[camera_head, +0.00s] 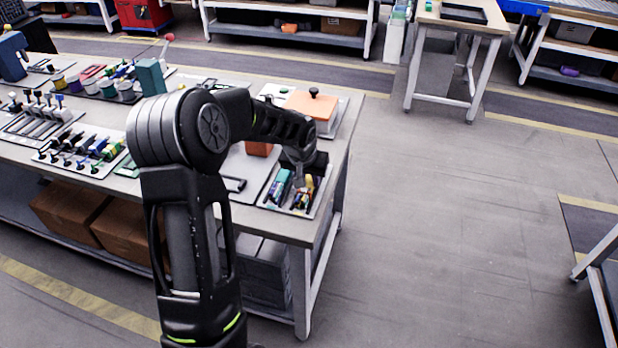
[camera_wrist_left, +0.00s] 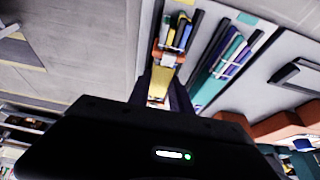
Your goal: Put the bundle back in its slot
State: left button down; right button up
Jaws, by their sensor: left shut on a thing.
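My left gripper (camera_head: 300,172) reaches down over the right end of the workbench. In the left wrist view its fingers (camera_wrist_left: 162,84) are shut on a bundle (camera_wrist_left: 176,34) of slim yellow, dark and blue pieces, with an orange-red band near the grip. The bundle also shows below the gripper in the head view (camera_head: 303,194). It lines up with one compartment of a pale tray (camera_wrist_left: 211,35). I cannot tell whether it rests on the compartment floor or hangs just above it. The neighbouring compartment holds teal and purple pieces (camera_wrist_left: 226,66). My right gripper is out of view.
An orange box with a dark knob (camera_head: 312,104) stands behind the tray. Trays of small tools (camera_head: 85,148) fill the bench's left side. The floor right of the bench (camera_head: 450,210) is open.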

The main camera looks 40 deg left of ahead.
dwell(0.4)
pick_arm(q)
jog(key=c, duration=1.1)
grip_release()
jog(key=b+v, duration=0.1)
jog(key=v, duration=0.6)
jog(key=shift+s+d+r, duration=0.15)
jog(key=shift+s+r, duration=0.05)
jog(key=shift+r, duration=0.15)
jog(key=shift+w, duration=0.1)
